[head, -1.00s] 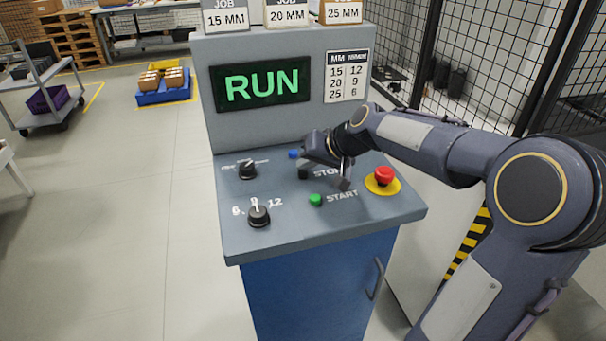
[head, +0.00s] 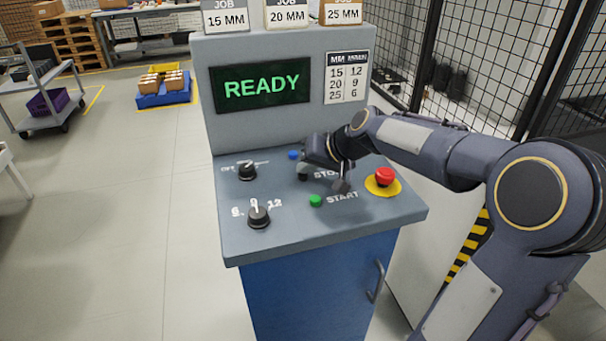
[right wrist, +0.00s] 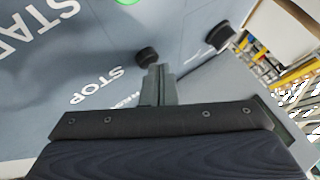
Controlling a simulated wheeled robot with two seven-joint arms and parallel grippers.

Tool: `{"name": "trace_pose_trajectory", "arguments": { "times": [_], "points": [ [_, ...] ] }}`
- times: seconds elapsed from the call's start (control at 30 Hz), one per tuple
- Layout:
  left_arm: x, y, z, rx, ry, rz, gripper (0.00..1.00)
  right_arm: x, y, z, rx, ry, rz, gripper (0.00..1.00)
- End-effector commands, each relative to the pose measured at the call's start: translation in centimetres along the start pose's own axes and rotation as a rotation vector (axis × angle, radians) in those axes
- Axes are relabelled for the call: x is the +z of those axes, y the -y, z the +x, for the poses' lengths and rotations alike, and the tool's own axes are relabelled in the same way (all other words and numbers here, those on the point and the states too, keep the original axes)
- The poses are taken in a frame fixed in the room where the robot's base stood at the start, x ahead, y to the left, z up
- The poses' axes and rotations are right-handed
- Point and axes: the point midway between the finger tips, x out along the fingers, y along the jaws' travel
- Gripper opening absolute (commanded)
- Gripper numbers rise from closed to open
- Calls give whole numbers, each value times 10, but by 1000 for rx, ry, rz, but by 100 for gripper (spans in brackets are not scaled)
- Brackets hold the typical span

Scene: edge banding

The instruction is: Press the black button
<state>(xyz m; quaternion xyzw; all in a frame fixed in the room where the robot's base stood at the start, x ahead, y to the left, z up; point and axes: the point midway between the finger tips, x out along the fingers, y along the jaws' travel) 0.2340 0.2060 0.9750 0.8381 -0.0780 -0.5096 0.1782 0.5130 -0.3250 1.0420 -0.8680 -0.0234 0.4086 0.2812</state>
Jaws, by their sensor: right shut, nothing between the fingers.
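The black button (head: 302,177) sits beside the STOP label on the sloped grey panel (head: 290,232). In the right wrist view the black button (right wrist: 147,55) is just beyond my fingertips. My right gripper (head: 306,165) is shut and empty, pointing down at the button. Its closed fingers (right wrist: 160,72) also show in the wrist view. I cannot tell whether they touch the button. The display (head: 262,86) reads READY in green. My left gripper is not in view.
A blue button (head: 294,154), a green START button (head: 315,200), a red emergency button (head: 384,175) on a yellow base and two black knobs (head: 247,170) (head: 258,215) surround it. A wire fence (head: 490,60) stands behind on the right.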

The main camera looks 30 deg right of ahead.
Motion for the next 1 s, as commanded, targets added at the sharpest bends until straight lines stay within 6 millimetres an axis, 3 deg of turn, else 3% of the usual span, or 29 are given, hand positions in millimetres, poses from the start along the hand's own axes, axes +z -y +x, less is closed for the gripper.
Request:
{"name": "trace_pose_trajectory", "arguments": {
  "times": [0.47,1.0],
  "points": [
    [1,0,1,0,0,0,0,1,-1,1,0,2,0,0],
    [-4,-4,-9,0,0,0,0,-8,8,-11,0,1,0,0]
  ]
}}
